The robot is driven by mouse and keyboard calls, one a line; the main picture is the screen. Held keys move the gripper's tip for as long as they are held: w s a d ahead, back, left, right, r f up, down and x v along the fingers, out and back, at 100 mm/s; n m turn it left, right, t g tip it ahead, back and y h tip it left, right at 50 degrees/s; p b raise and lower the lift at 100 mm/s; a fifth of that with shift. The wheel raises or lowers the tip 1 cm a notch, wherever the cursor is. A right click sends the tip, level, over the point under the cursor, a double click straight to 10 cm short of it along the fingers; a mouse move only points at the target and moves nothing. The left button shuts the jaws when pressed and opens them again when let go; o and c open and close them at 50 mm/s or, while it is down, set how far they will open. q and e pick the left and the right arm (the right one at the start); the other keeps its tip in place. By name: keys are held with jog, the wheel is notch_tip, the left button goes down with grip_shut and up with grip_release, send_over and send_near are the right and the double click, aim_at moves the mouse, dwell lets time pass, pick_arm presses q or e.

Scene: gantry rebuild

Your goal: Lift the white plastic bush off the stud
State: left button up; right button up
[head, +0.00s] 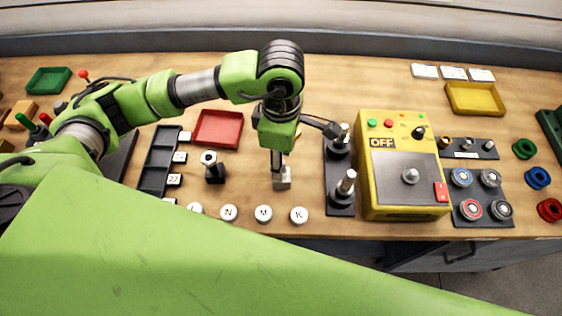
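A small white ring-shaped piece with a dark hole (209,157), which looks like the white plastic bush, sits on top of a short black stand (214,174) left of centre. The stud inside it is too small to make out. My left gripper (279,172) points down to the right of the bush, clearly apart from it. A small grey block (283,182) shows at its fingertips; I cannot tell whether the fingers grip it or are open around it. My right gripper is not in view.
A red tray (219,128) lies behind the bush, and a black compartment tray (155,175) to its left. White lettered discs (264,213) line the front edge. Black plates with metal posts (340,207) and a yellow control box (383,205) stand right of the gripper.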

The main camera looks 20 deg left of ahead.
pick_arm(q)
jog(key=shift+f+p, duration=0.4)
jog(key=shift+f, duration=1.6)
jog(key=shift+c, duration=0.3)
grip_shut()
jog(key=shift+r+p, duration=1.75)
jog(key=shift+r, duration=2.2)
